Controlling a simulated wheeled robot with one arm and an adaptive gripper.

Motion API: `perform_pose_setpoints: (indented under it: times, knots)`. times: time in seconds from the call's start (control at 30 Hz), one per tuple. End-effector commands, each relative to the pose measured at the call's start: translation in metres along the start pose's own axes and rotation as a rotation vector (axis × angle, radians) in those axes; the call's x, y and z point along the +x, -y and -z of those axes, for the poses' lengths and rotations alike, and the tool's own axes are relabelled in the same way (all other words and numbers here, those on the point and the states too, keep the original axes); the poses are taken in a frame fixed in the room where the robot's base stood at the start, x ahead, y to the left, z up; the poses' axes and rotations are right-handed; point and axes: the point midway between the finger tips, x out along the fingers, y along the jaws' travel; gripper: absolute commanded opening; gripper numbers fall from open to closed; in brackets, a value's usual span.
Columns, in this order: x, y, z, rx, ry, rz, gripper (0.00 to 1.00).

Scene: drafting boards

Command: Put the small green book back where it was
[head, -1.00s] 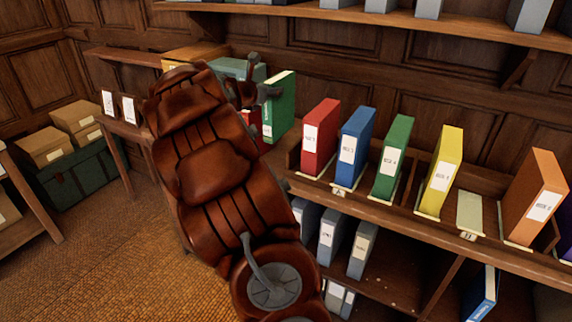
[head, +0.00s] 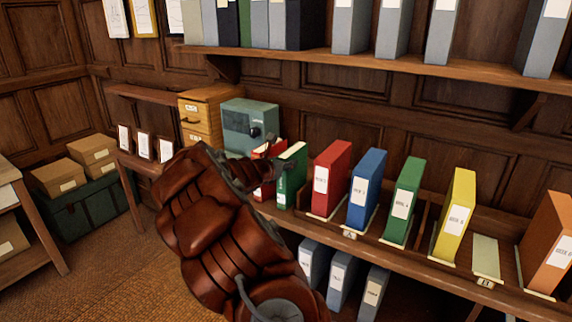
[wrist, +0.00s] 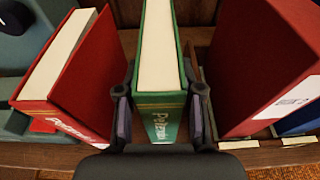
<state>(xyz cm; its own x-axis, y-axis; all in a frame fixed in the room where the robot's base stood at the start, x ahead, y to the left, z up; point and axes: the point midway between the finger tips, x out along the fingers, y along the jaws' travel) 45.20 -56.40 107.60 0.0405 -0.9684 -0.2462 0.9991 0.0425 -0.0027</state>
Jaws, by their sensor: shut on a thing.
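The small green book (head: 291,178) stands roughly upright at the left end of the row, between a small red book (head: 266,172) and a large red binder (head: 331,177). My gripper (wrist: 160,104) is shut on it, one finger on each side; its spine lettering faces the wrist camera (wrist: 161,122). In the head view my gripper (head: 272,160) is partly hidden by my arm. The book's foot is close to the shelf top; I cannot tell whether it touches. In the wrist view there are gaps to the red book (wrist: 75,75) and red binder (wrist: 262,70).
Blue (head: 366,188), green (head: 402,202), yellow (head: 455,215) and orange (head: 548,245) binders stand to the right. A pale empty slot (head: 485,257) lies between yellow and orange. A teal safe (head: 249,126) and a wooden drawer box (head: 200,115) stand behind left.

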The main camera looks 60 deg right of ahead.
Motion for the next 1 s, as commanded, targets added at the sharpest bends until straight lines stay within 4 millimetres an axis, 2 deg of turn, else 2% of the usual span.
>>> perform_pose_setpoints:
  times: [0.43,0.47,0.5,0.7,1.0]
  knots:
    - [0.0015,0.0002,0.0045,0.001,0.002,0.000,0.00]
    - [0.0016,0.0003,0.0051,0.001,0.001,0.001,0.38]
    - [0.0014,0.0002,0.0045,0.001,0.001,0.000,0.42]
    - [0.0015,0.0003,0.0049,0.000,0.000,0.001,0.62]
    - [0.0013,0.0002,0.0043,0.000,0.000,0.000,0.62]
